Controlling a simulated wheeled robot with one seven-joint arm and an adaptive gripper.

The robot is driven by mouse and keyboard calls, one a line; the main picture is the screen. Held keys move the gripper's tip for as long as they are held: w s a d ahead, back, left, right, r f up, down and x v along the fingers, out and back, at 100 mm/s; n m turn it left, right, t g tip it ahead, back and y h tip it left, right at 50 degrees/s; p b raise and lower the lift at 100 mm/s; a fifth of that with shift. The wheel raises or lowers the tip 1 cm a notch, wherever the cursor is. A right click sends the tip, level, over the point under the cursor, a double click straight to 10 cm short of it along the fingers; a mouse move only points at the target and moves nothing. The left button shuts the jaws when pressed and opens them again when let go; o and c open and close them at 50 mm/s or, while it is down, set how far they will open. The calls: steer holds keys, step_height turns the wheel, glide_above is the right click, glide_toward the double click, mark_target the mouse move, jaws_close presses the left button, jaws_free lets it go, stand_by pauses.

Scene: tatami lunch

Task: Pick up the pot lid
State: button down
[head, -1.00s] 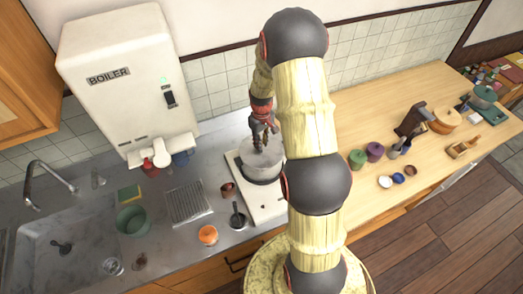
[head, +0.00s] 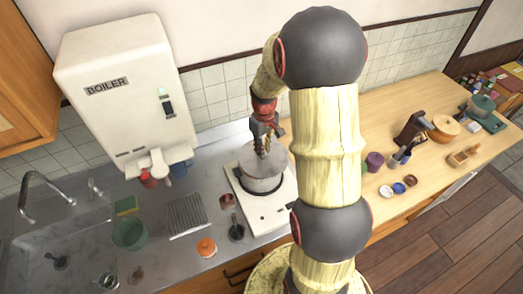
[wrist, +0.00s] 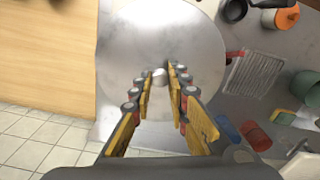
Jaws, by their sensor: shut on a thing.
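The pot lid (head: 250,160) is a round grey metal disc with a small knob (wrist: 159,74) at its middle. It covers the grey pot (head: 262,184), which stands on the white cooker (head: 262,212). I cannot tell whether the lid touches the rim or is slightly above it. My gripper (head: 263,154) comes down from above and is shut on the lid's knob. In the wrist view, my gripper's fingers (wrist: 158,84) lie on both sides of the knob, and the lid (wrist: 160,40) hides the pot.
The boiler (head: 125,95) hangs on the wall at the left. The wooden counter (head: 385,125) on the right holds small dishes.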

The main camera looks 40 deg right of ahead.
step_height(320, 180, up, 4)
glide_above(269, 175)
steer(key=shift+s+f, duration=0.1)
steer(key=shift+s, duration=0.05)
steer(key=shift+f+p, duration=0.55)
steer(key=shift+f, duration=0.25)
steer(key=shift+m, duration=0.8)
steer(key=w+d+f, duration=0.1)
steer(key=w, duration=0.1)
steer(key=w+d+f+p, duration=0.1)
steer(key=w, duration=0.1)
steer(key=w+d+f+p, duration=0.1)
steer(key=w, duration=0.1)
steer(key=shift+w+f, duration=0.1)
steer(key=shift+f, duration=0.05)
steer(key=w+d+m, duration=0.1)
steer(key=w, duration=0.1)
steer(key=w+d+m, duration=0.1)
steer(key=w, duration=0.1)
steer(key=w+d+m, duration=0.1)
steer(key=w, duration=0.1)
steer(key=shift+w+d+f+m, duration=0.1)
steer(key=shift+w+f+m, duration=0.25)
steer(key=shift+f+m, duration=0.05)
steer(key=shift+s+m, duration=0.1)
steer(key=shift+m, duration=0.3)
step_height(269, 175, down, 6)
steer(key=b, duration=0.3)
steer(key=shift+f, duration=0.2)
